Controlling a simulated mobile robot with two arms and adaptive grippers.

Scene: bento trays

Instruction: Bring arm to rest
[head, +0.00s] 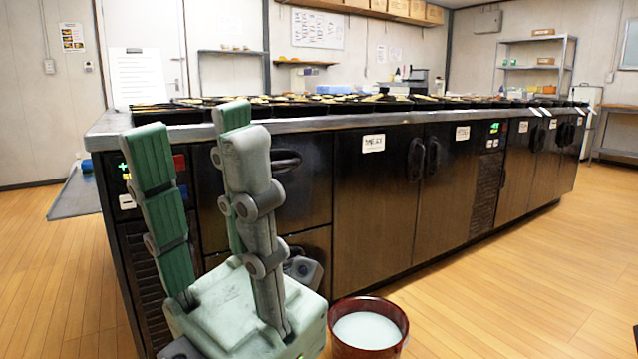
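My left gripper (192,128) fills the lower left of the head view. Its green-padded grey fingers point up and stand apart, with nothing between them. Its pale green palm is at the bottom of the picture, in front of the dark counter. My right gripper is not in view.
A long black refrigerated counter (375,195) with a metal top runs from left to far right, with several dark trays (290,104) of food on it. A dark red round bowl (368,350) with whitish contents is at the bottom centre; its support is not visible. Wooden floor (540,290) at right is clear.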

